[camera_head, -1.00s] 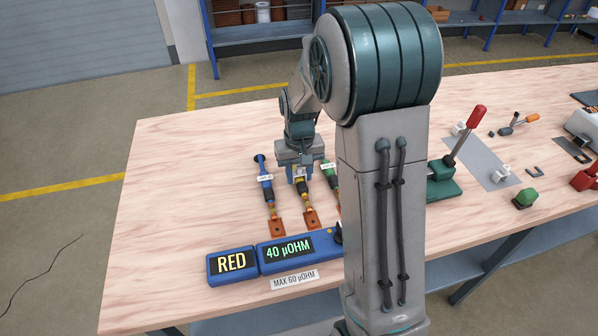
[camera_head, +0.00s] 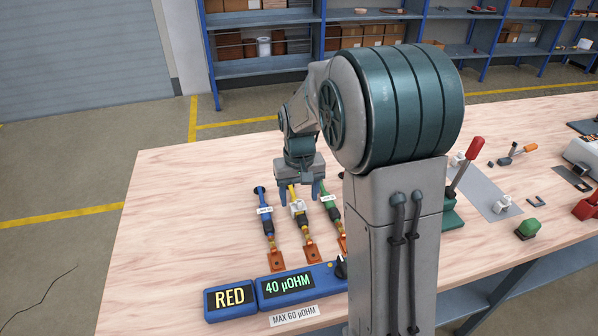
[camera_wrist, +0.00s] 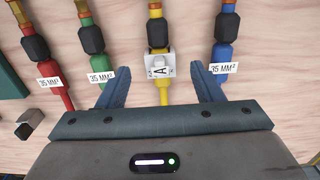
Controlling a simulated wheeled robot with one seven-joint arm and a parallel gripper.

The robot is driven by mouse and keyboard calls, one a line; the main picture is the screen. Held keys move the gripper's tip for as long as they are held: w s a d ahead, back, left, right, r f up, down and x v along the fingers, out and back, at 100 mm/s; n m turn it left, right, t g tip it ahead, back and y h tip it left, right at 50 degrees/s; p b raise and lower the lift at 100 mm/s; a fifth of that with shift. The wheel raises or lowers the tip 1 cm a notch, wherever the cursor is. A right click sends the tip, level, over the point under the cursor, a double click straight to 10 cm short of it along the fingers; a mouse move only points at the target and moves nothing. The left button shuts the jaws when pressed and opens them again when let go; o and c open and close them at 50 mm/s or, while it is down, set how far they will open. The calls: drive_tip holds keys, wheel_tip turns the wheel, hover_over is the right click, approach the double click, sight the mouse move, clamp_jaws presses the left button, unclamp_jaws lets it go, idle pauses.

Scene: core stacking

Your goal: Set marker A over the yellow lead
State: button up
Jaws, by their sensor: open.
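Marker A (camera_wrist: 160,69), a small white block with a black letter A, sits on the yellow lead (camera_wrist: 163,91) just below its black sleeve in the wrist view. In the head view the white marker (camera_head: 298,208) also shows on the yellow lead (camera_head: 292,191). My gripper (camera_wrist: 157,72) is open, with one blue-grey finger on each side of the marker and clear gaps to both. In the head view my gripper (camera_head: 298,194) is over the far part of the leads. Whether the marker is fully seated cannot be told.
A blue lead (camera_wrist: 221,50), a green lead (camera_wrist: 96,55) and a red lead (camera_wrist: 52,60) lie alongside, some with white 35 MM² tags. A blue meter (camera_head: 286,284) reads 40 µOHM, beside a RED display (camera_head: 230,297). The table's left side is clear.

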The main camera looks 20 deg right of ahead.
sight(300, 203)
wheel_tip(300, 203, up, 9)
drive_tip(key=shift+s+r, duration=0.1)
idle(0.6)
